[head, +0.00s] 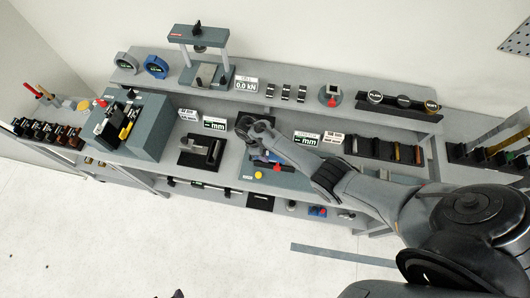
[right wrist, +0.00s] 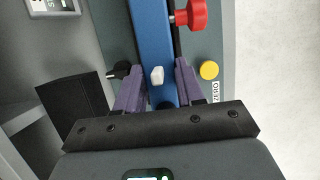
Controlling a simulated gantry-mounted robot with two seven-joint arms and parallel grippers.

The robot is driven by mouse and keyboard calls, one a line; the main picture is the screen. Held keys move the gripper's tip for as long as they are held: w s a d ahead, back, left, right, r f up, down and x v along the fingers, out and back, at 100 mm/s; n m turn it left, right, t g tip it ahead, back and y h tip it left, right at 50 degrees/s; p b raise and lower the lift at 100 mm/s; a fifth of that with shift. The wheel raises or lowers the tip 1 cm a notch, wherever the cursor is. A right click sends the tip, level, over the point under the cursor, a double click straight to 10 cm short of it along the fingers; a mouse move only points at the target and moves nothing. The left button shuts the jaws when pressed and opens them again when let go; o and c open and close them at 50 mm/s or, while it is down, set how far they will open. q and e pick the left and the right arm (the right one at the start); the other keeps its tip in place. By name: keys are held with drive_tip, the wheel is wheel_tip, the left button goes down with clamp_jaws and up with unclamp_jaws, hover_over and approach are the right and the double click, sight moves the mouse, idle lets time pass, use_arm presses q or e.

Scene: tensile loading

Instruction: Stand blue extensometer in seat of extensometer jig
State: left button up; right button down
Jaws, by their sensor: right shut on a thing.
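The blue extensometer (right wrist: 152,30) is a long blue bar between the two purple fingers of my right gripper (right wrist: 158,85), which is shut on it. A small white piece sits on the bar between the fingers. In the head view my right gripper (head: 254,140) is over the middle shelf and a bit of blue (head: 264,157) shows below it. A red knob (right wrist: 192,15) is beside the bar. A teal plate with a yellow button (right wrist: 208,70) lies below. I cannot tell which part is the jig's seat. Only small dark tips at the bottom edge may be my left gripper.
A black stand with a grey piece (head: 204,150) is left of the right gripper. A teal tool block (head: 143,130) stands further left. Display signs (head: 307,138) and a black rack (head: 385,149) are on the right. A load frame (head: 198,37) stands on the upper shelf.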

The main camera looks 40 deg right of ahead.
drive_tip(key=shift+f, duration=0.15)
drive_tip(key=c, duration=0.7)
unclamp_jaws()
drive_tip(key=shift+o, duration=0.5)
drive_tip(key=p+v, duration=0.5)
drive_tip(key=v, duration=0.3)
drive_tip(key=shift+v, duration=1.4)
drive_tip(key=shift+s, duration=0.1)
